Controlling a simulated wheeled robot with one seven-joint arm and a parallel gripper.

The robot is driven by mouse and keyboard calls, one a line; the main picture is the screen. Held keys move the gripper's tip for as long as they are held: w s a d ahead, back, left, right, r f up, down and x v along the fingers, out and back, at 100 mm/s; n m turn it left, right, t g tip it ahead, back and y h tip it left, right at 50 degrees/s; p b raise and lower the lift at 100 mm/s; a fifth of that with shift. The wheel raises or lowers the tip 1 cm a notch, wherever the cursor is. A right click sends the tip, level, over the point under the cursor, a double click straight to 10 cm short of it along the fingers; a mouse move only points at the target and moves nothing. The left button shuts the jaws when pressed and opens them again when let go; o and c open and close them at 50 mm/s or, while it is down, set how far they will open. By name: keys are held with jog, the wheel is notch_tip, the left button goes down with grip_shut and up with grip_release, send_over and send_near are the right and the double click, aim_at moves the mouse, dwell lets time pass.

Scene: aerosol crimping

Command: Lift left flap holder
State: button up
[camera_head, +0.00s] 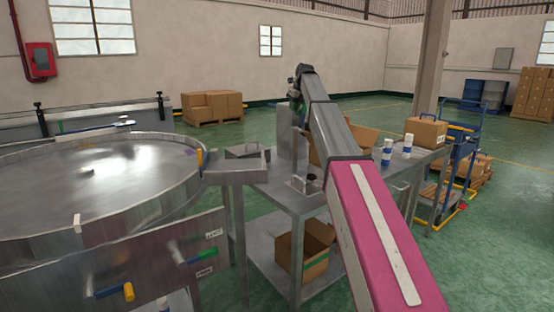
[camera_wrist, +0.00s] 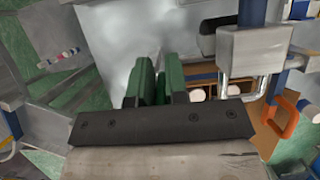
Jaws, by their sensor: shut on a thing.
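My gripper (camera_head: 296,92) is at the far end of my raised arm, above the back of the metal table. In the wrist view its two green fingers (camera_wrist: 160,72) are close together, shut on a narrow piece that they mostly hide. I take this piece to be the left flap holder; its shape cannot be made out. A grey upright metal piece (camera_head: 285,120) stands just below the gripper in the head view, and I cannot tell if it is joined to the held piece. An open cardboard box (camera_head: 362,136) sits on the table, partly behind my arm.
A large round steel turntable (camera_head: 90,175) fills the left. Two blue-and-white cans (camera_head: 387,153) and a closed carton (camera_head: 427,132) stand on the table's right. A metal tray (camera_head: 247,152) is at its left. Another open box (camera_head: 308,255) is on the lower shelf. A blue cart (camera_head: 462,150) is further right.

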jog(key=shift+w+a+f+g+h, duration=0.15)
jog(key=shift+a+f+g, duration=0.1)
jog(key=shift+f, duration=0.45)
jog(key=shift+s+a+f+g+h, duration=0.15)
jog(key=shift+a+f+g, duration=0.1)
jog(key=shift+f, duration=0.45)
jog(key=o, duration=0.8)
jog(key=shift+s, duration=0.1)
jog(key=r, duration=0.3)
jog(key=w+r, duration=0.1)
jog(key=r, duration=0.6)
jog(key=shift+w+r, duration=0.25)
jog(key=shift+r, duration=0.05)
